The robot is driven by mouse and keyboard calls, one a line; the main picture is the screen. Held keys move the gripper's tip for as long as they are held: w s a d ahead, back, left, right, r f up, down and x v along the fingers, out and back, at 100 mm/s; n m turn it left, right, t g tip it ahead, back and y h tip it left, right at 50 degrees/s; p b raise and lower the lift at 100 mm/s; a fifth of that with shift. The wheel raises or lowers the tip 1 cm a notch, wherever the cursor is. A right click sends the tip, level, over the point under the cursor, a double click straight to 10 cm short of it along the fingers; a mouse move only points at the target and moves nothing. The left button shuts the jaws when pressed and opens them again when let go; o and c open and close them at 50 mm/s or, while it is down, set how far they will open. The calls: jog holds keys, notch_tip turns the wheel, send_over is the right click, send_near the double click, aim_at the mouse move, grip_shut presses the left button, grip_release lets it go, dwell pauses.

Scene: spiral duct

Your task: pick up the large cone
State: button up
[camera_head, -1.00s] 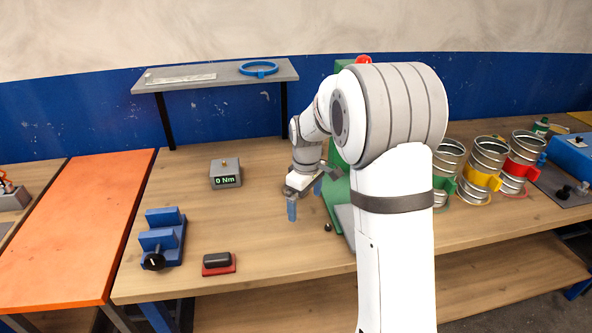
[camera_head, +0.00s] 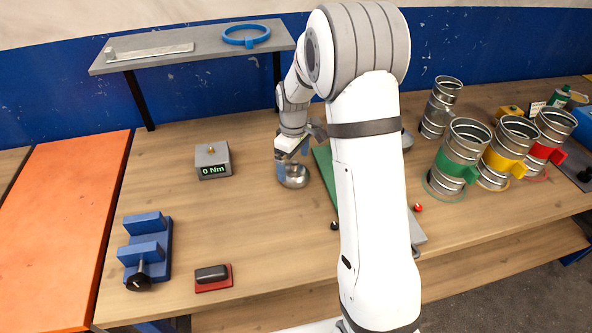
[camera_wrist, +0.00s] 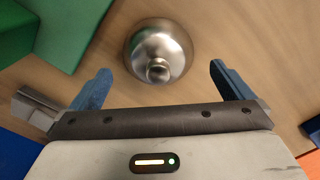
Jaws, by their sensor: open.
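A shiny round metal piece, which I take to be the large cone (camera_head: 294,176), stands on the wooden bench below my gripper (camera_head: 292,152). In the wrist view the cone (camera_wrist: 158,48) is seen from above, with a wide rounded body and a small narrow neck. My gripper (camera_wrist: 161,70) is open and empty. Its two blue fingers are spread wide, with the cone a little beyond the fingertips and roughly centred between them. I cannot tell the exact height of the fingers above it.
A green panel (camera_head: 324,172) lies close to the right of the cone, partly behind my arm. A grey torque meter (camera_head: 212,161) reading 0 Nm stands to the left. Spiral ducts with coloured clamps (camera_head: 458,158) stand at the right. A grey shelf (camera_head: 190,47) is behind.

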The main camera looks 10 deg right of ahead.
aim_at(294, 162)
jog(key=shift+d+f, duration=0.15)
jog(key=shift+f, duration=1.45)
jog(key=shift+c, duration=0.2)
jog(key=c, duration=1.3)
